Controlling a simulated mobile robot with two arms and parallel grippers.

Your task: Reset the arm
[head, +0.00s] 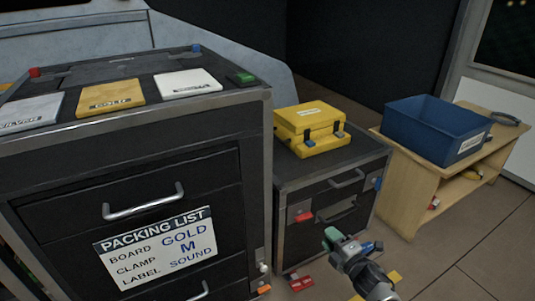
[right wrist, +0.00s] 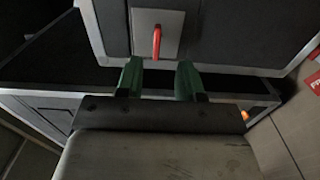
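My right gripper (head: 349,241) shows at the lower middle of the head view, in front of the small dark cabinet (head: 322,172). In the right wrist view its two green fingers (right wrist: 159,80) stand apart with nothing between them. A red-orange handle (right wrist: 156,42) on a grey plate shows just beyond the fingertips, on a dark panel; I see no contact. My left gripper is not in either view.
A large black case (head: 150,150) with a packing list (head: 158,247) and coloured boards stands left. A yellow box (head: 309,128) sits on the small cabinet. A blue bin (head: 437,128) sits on a wooden table (head: 420,176) at right. The floor (head: 470,240) at lower right is clear.

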